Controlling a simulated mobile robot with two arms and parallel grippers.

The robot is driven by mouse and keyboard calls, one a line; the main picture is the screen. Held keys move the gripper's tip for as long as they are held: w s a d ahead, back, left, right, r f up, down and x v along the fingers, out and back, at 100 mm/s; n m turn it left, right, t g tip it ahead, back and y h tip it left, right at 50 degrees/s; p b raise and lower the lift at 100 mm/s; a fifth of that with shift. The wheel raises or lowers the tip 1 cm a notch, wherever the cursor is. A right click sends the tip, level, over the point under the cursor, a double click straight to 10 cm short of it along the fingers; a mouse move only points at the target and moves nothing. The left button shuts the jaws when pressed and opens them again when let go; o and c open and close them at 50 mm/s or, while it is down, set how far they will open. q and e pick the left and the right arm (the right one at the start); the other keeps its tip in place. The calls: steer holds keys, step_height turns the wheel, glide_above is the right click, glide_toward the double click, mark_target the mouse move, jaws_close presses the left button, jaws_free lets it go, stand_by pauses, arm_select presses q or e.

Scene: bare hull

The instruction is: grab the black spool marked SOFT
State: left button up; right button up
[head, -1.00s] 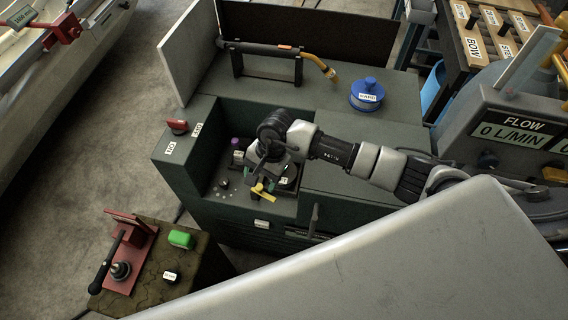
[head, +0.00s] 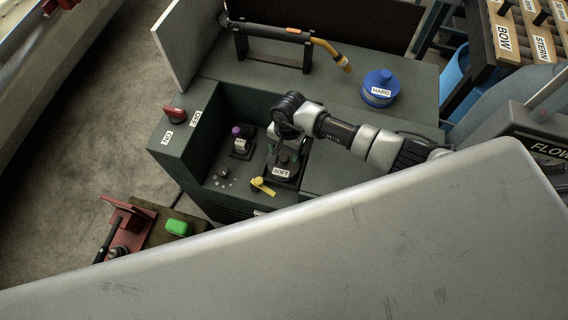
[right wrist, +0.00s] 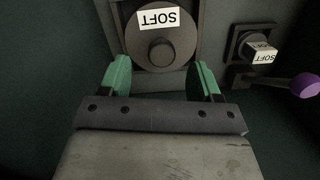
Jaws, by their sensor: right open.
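The black spool (head: 284,160) marked SOFT sits in the recessed bay of the dark green machine. In the right wrist view the spool (right wrist: 146,49) shows face-on, with a round hub and a white SOFT label. My right gripper (right wrist: 160,73) is open, its two green fingers at either side of the spool's lower edge. I cannot tell whether they touch it. In the head view my right gripper (head: 274,146) is just behind and left of the spool, partly hidden by its own wrist. My left gripper is not in view.
A blue spool (head: 380,84) marked HARD stands on the machine's top. A red switch (head: 175,114) is at the left. A torch rack (head: 270,45) stands behind.

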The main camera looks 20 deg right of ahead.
mark_target(284, 157)
steer(key=f, duration=0.3)
steer(key=shift+s+a+f, duration=0.2)
steer(key=shift+a, duration=0.15)
steer(key=shift+f, duration=0.3)
steer(key=shift+c, duration=1.4)
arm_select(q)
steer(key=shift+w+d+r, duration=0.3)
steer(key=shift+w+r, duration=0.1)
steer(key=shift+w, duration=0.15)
arm_select(e)
steer(key=shift+w, duration=0.1)
jaws_close()
